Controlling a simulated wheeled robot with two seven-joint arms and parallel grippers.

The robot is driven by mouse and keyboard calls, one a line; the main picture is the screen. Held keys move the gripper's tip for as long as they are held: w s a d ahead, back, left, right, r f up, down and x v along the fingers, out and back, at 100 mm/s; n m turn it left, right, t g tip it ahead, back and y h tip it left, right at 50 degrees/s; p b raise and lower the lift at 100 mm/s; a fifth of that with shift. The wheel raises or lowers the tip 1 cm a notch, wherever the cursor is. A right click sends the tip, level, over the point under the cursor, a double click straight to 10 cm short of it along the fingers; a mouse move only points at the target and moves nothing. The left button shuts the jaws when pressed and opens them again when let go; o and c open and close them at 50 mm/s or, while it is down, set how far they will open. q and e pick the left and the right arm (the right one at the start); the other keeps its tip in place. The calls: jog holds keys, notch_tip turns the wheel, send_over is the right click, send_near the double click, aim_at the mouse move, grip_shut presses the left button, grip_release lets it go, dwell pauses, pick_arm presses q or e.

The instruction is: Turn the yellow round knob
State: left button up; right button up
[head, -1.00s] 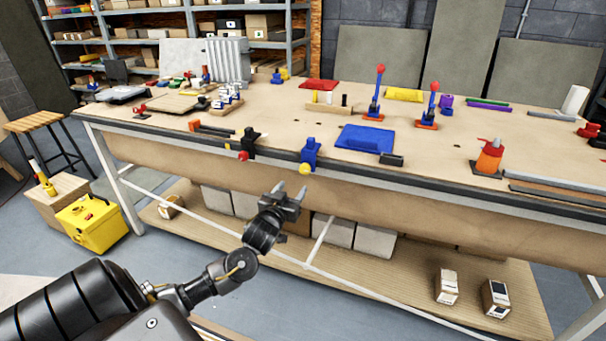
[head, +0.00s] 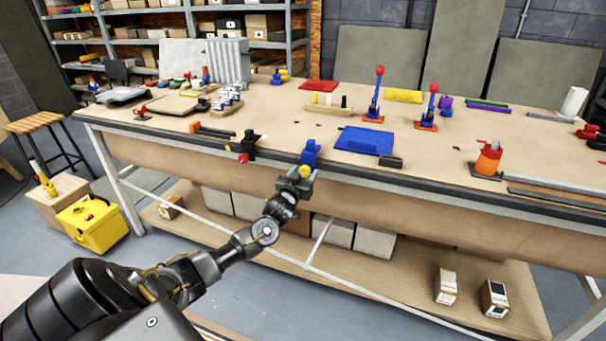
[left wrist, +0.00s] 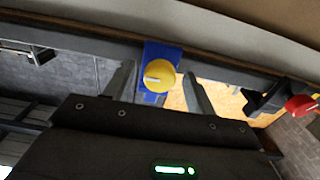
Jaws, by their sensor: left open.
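The yellow round knob (head: 305,171) is on a blue clamp (head: 311,152) fixed to the front edge of the workbench. It also shows in the left wrist view (left wrist: 159,75), with a pale line across its face. My left gripper (head: 299,178) is open and right in front of the knob. In the left wrist view its two fingers (left wrist: 160,85) stand on either side of the knob, with a gap to each side. Whether the fingertips reach past the knob's face is hard to tell. My right gripper is not in view.
A black clamp (head: 248,145) with a red knob (head: 243,158) is on the bench edge to the left. A blue tray-like piece (head: 362,140) and a small black block (head: 390,162) lie on the bench (head: 440,165) to the right. The lower shelf holds several boxes.

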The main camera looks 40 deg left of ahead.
pick_arm(q)
jog(key=c, duration=1)
